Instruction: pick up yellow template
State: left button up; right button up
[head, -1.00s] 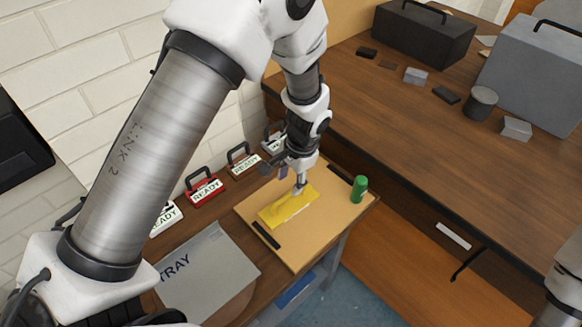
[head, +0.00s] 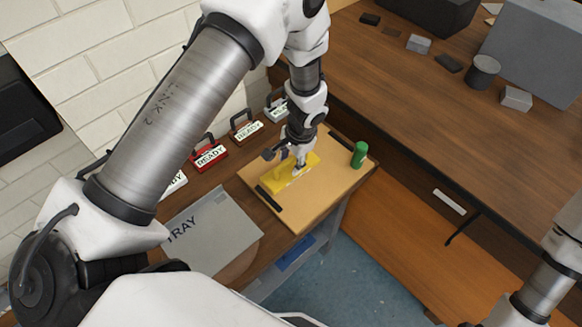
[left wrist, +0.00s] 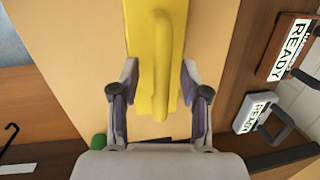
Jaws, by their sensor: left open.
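The yellow template (head: 283,177) lies on a light wooden board (head: 296,220) in the head view, with a raised ridge along its length. It also shows in the left wrist view (left wrist: 158,40), running up from between the fingers. My left gripper (head: 298,164) is at the template's far end. In the left wrist view, its open fingers (left wrist: 158,92) stand on either side of the template, with gaps between them and it. Whether the fingertips touch the board cannot be told. The right gripper is out of view.
A green cylinder (head: 359,155) stands on the board's right side. Black strips (head: 269,198) lie along two board edges. A grey tray sheet (head: 225,229) lies at left. Several READY tags, one red (head: 209,155), line the wall. A larger table (head: 430,125) holds boxes and blocks.

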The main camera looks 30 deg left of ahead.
pick_arm(q)
jog(key=shift+w+a+f, duration=0.1)
jog(key=shift+w+f, duration=0.1)
jog(key=shift+f, duration=0.15)
jog(key=shift+s+r, duration=0.1)
grip_shut()
jog(key=shift+r, duration=0.1)
